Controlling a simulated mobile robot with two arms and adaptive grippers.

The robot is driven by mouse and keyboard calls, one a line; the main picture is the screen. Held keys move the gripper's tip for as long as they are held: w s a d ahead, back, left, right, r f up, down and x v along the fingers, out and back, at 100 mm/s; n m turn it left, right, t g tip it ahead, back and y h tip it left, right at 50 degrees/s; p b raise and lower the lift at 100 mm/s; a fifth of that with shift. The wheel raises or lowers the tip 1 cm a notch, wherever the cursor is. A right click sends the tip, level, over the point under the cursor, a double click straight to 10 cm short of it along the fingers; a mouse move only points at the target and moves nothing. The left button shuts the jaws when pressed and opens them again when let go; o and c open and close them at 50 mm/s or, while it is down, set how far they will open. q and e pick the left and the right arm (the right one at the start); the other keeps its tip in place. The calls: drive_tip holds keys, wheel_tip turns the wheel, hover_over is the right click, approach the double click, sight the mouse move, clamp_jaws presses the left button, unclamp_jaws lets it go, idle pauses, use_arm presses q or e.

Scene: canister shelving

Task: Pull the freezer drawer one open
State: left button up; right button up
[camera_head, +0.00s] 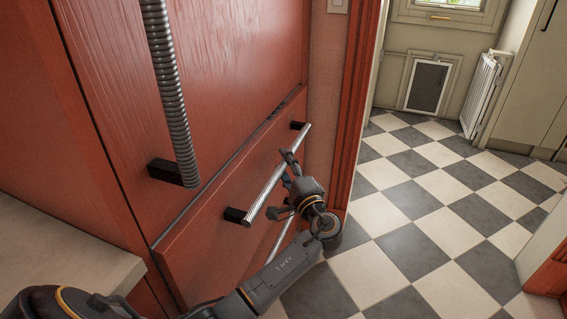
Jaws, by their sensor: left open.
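The red freezer drawer (205,250) is below the tall red door, with a thin dark gap along its top edge. I cannot tell whether it is pulled out at all. Its ribbed metal bar handle (263,191) sits on black end mounts and slants up to the right. My left gripper (284,184) is open at the middle of this handle, one finger above the bar and one below. Whether the fingers touch the bar is too small to tell. A second metal handle (283,238) shows lower down, partly hidden by my left arm. My right gripper is not in view.
The tall red door (210,50) has a long vertical ribbed handle (168,85). A pale countertop (60,255) stands at the left. A red door frame (350,110) is to the right of the drawer.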

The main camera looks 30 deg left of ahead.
use_arm(q)
drive_tip(key=shift+w+a, duration=0.2)
drive_tip(key=shift+a, duration=0.15)
clamp_jaws()
drive_tip(key=shift+d, duration=0.1)
